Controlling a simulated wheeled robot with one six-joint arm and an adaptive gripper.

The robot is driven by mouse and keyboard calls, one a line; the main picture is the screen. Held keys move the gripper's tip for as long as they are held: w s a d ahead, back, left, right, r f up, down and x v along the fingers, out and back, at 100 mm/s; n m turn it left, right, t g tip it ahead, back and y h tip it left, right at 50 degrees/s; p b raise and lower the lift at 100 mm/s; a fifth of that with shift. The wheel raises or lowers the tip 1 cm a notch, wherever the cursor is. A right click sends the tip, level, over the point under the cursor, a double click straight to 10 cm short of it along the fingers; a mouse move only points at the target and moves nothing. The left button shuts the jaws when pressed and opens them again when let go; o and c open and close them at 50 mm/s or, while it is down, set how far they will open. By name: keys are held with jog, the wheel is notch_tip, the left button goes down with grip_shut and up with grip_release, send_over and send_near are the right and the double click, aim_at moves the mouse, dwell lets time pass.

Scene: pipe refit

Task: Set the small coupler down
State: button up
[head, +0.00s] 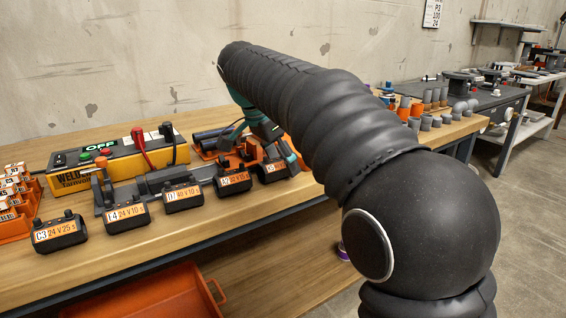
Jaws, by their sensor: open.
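My gripper (277,148) is at the far end of my arm, low over the back half of the wooden bench, beside an orange and grey clamp fixture (235,160). It is open. Its fingertips are small and partly lost against the fixture and the labelled boxes. I cannot tell whether a small coupler lies between or under them. Several grey and orange couplers (428,112) stand in a group on the right part of the bench, behind my arm. Which of them is the small one cannot be told.
A yellow welding unit (125,163) with red and black plugs stands at the back left. Several black boxes with orange labels (126,216) line the front. Orange bins flank the left end (14,226) and sit below the bench (150,296). Bare wood (255,212) shows at the front edge.

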jog(key=p+v, duration=0.2)
jog(key=v, duration=0.9)
jog(key=shift+s+a+r+p, duration=0.1)
jog(key=shift+p, duration=0.25)
jog(key=s+d+f+n+t+y, duration=0.1)
jog(key=s+d+f+n, duration=0.2)
jog(key=s+d, duration=0.35)
jog(key=s+d+f+n+y, duration=0.1)
jog(key=s+d+f+n, duration=0.3)
jog(key=d, duration=0.4)
jog(key=s+d+f+n+t, duration=0.1)
jog(key=s+d+f+n, duration=0.1)
jog(key=s+f, duration=0.5)
jog(key=s+d+f+n+t+y, duration=0.1)
jog(key=s+d+f, duration=0.3)
jog(key=s+f, duration=0.4)
jog(key=shift+f+n+y, duration=0.2)
jog(key=shift+n+y, duration=0.1)
jog(key=shift+n, duration=0.3)
